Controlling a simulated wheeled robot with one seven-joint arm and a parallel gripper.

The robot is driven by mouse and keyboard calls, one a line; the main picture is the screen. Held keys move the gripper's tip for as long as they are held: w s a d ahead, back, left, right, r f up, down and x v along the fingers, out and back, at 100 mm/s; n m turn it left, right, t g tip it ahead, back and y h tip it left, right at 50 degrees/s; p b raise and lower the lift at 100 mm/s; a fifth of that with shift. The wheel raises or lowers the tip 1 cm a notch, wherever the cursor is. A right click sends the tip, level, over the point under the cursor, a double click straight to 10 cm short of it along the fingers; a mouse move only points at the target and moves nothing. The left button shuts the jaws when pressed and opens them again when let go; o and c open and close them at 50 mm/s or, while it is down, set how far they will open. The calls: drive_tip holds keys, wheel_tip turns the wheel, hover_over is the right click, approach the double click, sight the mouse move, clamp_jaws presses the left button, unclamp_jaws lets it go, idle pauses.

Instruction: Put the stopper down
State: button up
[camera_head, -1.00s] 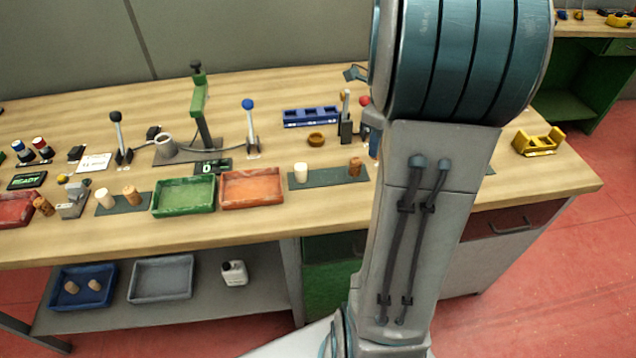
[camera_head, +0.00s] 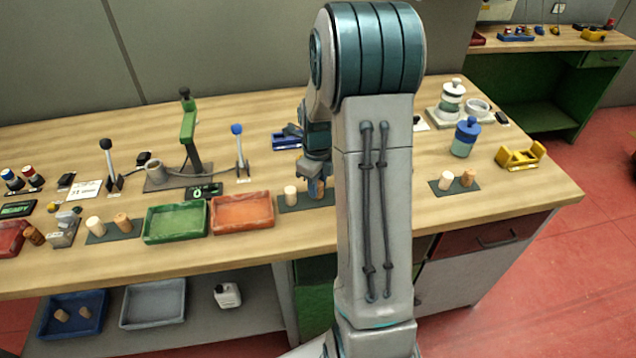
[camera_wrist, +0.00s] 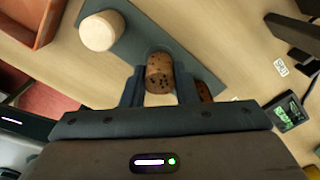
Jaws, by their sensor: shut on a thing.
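My gripper (camera_head: 316,190) is shut on a brown speckled cork stopper, held between the two fingers in the wrist view (camera_wrist: 159,73). It is over the dark mat (camera_wrist: 150,38), between a pale stopper (camera_wrist: 101,31) and another brown thing (camera_wrist: 204,91), probably a stopper, half hidden by the right finger. I cannot tell if the held stopper touches the mat. In the head view the pale stopper (camera_head: 290,195) stands upright on the mat (camera_head: 290,208), left of my gripper. My arm hides the mat's right end there.
An orange tray (camera_head: 243,228) and a green tray (camera_head: 147,238) lie left of the mat. A blue rack (camera_head: 283,143) and a blue-knobbed lever (camera_head: 239,150) stand behind. Another mat (camera_head: 440,189) with two stoppers lies right of my arm.

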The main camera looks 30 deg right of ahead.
drive_tip(key=shift+f, duration=0.3)
drive_tip(key=shift+f, duration=0.2)
drive_tip(key=o, duration=0.9)
drive_tip(key=shift+r, duration=0.1)
